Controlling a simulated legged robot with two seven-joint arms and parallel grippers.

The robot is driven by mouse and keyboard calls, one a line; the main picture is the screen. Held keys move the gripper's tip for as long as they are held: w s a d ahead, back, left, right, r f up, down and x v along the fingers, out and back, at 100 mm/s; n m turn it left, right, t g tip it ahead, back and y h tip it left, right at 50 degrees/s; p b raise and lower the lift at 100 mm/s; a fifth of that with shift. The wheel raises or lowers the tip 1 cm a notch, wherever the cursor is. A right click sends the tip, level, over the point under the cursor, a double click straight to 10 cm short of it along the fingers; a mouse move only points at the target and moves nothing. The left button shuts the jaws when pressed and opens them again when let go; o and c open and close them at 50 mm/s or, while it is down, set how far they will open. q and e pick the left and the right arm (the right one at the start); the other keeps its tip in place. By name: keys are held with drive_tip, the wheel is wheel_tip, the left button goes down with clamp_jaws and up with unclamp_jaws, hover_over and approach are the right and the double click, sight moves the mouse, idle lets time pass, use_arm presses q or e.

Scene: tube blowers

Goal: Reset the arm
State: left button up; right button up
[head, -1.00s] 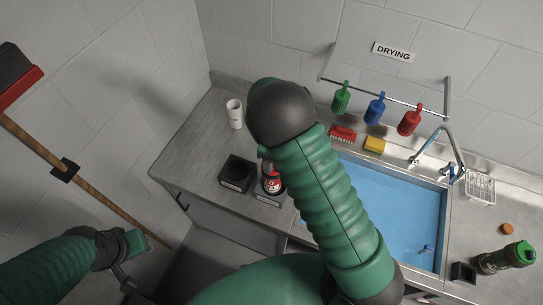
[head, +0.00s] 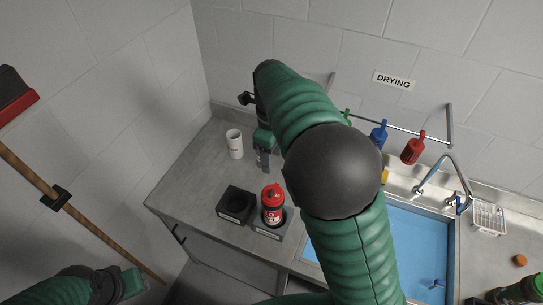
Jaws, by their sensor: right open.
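My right arm rises from the bottom middle, bends at a black elbow and reaches over the counter at the back left. My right gripper (head: 263,158) hangs down there, open and empty, behind the red-capped bottle and right of the white cup. The bottle (head: 272,203) stands upright in a dark holder (head: 271,232) near the counter's front edge, apart from the gripper. My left gripper (head: 133,283) is low at the left, partly cut off, away from the counter; its jaws cannot be made out.
An empty black box holder (head: 236,205) and a white cup (head: 235,143) stand on the grey counter (head: 190,180). A blue sink (head: 420,240) lies to the right, under a rail with hanging blue (head: 379,134) and red (head: 413,149) bottles. A broom (head: 85,220) leans at the left.

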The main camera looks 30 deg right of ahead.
drive_tip(key=s+a+f+n+t+b, duration=0.1)
drive_tip(key=s+f+n+b, duration=0.3)
drive_tip(key=f+n, duration=0.5)
drive_tip(key=s+a+f+n+b, duration=0.1)
drive_tip(key=s+f+n+b, duration=0.4)
drive_tip(key=f+n+b, duration=0.2)
drive_tip(key=s+a+f+n+t+b, duration=0.1)
drive_tip(key=s+f+n+b, duration=0.4)
drive_tip(key=f+n, duration=0.6)
drive_tip(key=shift+s+a+n+t+b, duration=0.2)
drive_tip(key=shift+a+n+t+b, duration=0.1)
drive_tip(key=shift+n+b, duration=0.3)
